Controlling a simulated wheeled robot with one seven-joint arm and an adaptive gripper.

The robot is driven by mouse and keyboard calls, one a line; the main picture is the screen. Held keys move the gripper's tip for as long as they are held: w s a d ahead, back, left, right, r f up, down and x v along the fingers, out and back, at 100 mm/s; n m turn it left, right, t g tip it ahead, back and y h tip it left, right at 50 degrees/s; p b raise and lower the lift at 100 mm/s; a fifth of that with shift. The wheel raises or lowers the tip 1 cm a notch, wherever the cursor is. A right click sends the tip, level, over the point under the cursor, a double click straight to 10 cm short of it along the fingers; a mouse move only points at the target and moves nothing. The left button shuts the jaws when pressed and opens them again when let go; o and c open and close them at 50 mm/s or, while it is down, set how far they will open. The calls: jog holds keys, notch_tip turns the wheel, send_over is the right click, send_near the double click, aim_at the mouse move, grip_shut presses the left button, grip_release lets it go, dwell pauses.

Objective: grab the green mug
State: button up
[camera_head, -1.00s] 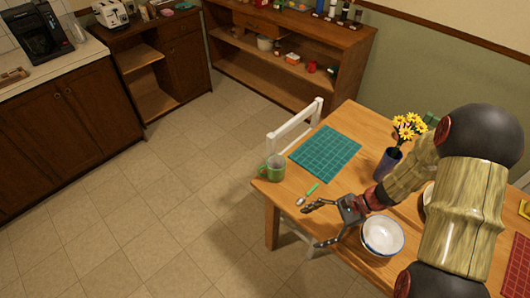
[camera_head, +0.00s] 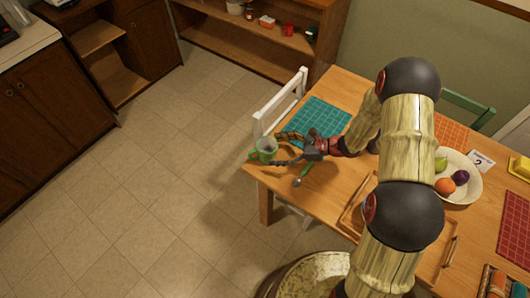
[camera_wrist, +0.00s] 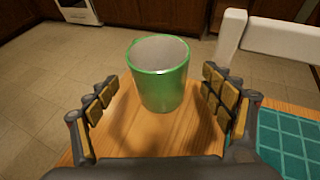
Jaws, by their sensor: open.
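The green mug (camera_head: 266,150) stands upright near the left corner of the wooden table, with its handle toward the left in the head view. In the wrist view the mug (camera_wrist: 160,78) is centred just ahead of my fingers, its pale inside showing and its handle not visible. My gripper (camera_head: 284,149) is open, with one finger on the far side and one on the near side, reaching toward the mug. In the wrist view the open fingers of my gripper (camera_wrist: 160,103) are spread to its left and right, with visible gaps between them and the mug.
A green gridded mat (camera_head: 318,116) lies behind my gripper. A white chair (camera_head: 281,103) stands against the table edge beside the mug. A green-handled utensil (camera_head: 303,174) lies close to my gripper. A fruit bowl (camera_head: 462,190) is further right. Open floor lies left of the table.

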aim_at(266, 150)
jog(key=b+x, duration=0.1)
jog(key=x, duration=0.4)
jog(key=shift+b, duration=0.3)
jog(key=shift+r, duration=0.1)
jog(key=shift+c, duration=0.2)
jog(key=c, duration=1.5)
